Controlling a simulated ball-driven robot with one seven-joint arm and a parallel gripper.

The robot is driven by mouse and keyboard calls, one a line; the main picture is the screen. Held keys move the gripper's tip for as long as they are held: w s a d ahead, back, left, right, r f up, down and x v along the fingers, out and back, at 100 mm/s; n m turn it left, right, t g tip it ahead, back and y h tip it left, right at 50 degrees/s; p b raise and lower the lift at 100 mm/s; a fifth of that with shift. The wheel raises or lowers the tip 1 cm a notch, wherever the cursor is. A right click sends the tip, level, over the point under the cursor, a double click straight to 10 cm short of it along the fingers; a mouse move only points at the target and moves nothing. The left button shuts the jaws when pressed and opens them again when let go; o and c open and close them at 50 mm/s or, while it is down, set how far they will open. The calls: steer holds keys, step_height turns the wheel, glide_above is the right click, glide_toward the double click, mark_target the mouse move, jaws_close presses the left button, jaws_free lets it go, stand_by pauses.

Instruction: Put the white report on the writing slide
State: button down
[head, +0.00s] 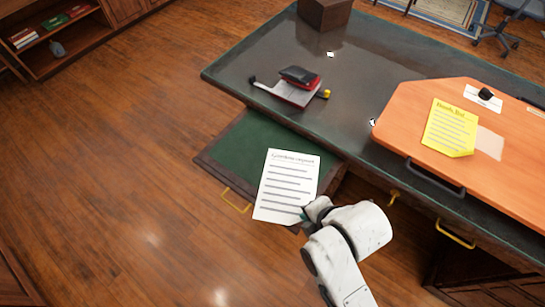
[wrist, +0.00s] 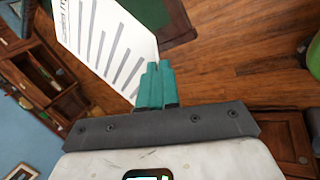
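The white report (head: 288,184), a sheet with a title and printed lines, is held at its lower right corner by my gripper (head: 304,215). In the wrist view, the teal fingers (wrist: 155,86) are together on the edge of the report (wrist: 105,42). The writing slide (head: 240,150) is the green-topped board pulled out from the desk's left side, with a brass handle. In the head view the report overlaps the slide's right part, and its lower end extends past the front edge. Whether it touches the slide I cannot tell.
The dark desk top (head: 350,90) carries a red and black hole punch (head: 298,85) and a brown box (head: 324,14). An orange board (head: 400,110) with a yellow sheet (head: 451,128) lies at right. Open wood floor is at left, with a low bookcase (head: 75,50) behind.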

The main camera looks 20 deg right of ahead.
steer(key=w+d+f+n, duration=0.1)
steer(key=w+d+f, duration=0.1)
steer(key=w, duration=0.1)
steer(key=w+d+f+n+y, duration=0.1)
steer(key=w+d+f, duration=0.1)
steer(key=d+f, duration=0.1)
steer(key=w+d+f+n, duration=0.2)
steer(key=w+d, duration=0.1)
steer(key=shift+w+d+f+g+y, duration=0.1)
steer(key=shift+w+f+g+y, duration=0.05)
steer(key=shift+w+g+y, duration=0.2)
steer(key=shift+w+d+f, duration=0.15)
steer(key=shift+w+f, duration=0.15)
steer(key=shift+f, duration=0.15)
steer(key=shift+w+d+f, duration=0.1)
steer(key=shift+f, duration=0.8)
steer(key=shift+w+d+f, duration=0.1)
steer(key=shift+f, duration=0.8)
steer(key=shift+f, duration=0.1)
steer(key=c, duration=1.7)
jaws_free()
steer(key=shift+o, duration=0.2)
